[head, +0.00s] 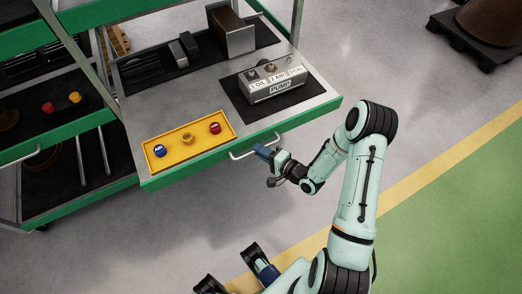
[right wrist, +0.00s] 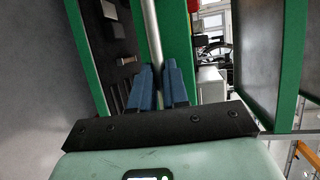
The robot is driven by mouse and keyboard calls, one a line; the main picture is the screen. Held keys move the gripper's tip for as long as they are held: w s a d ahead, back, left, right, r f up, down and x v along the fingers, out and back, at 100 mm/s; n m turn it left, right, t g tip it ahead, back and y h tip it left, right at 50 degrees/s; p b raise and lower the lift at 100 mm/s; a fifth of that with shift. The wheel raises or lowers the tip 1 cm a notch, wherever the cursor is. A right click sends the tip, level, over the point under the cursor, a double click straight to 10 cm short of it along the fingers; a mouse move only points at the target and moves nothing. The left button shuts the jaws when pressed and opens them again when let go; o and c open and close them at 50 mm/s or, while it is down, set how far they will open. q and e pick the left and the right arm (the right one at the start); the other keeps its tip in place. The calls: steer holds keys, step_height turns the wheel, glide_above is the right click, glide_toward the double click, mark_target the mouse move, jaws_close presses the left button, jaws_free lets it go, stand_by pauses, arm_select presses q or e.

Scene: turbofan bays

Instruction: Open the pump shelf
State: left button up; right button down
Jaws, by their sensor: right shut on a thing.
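The pump shelf (head: 196,101) is a grey shelf with a green front edge, standing out from the cart frame. It carries a grey pump unit (head: 275,89) labelled PUMP on a black mat. A pale bar handle (head: 238,156) is fixed to its front edge. My right gripper (head: 263,152) is at the right part of this handle. In the right wrist view, its blue fingers (right wrist: 158,88) are shut on the handle bar (right wrist: 152,35), which runs up between them. The fingers hide part of the bar.
A yellow tray (head: 169,154) with blue, yellow and red caps sits at the shelf's front left. A brown and grey block (head: 232,32) stands farther back. Another green-edged shelf (head: 72,138) is at left. Grey floor (head: 165,238) in front is clear.

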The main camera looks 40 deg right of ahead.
steer(key=c, duration=1.1)
jaws_free()
steer(key=shift+c, duration=0.2)
steer(key=p+v, duration=0.1)
steer(key=v, duration=1.2)
steer(key=shift+s, duration=0.2)
steer(key=shift+r, duration=0.1)
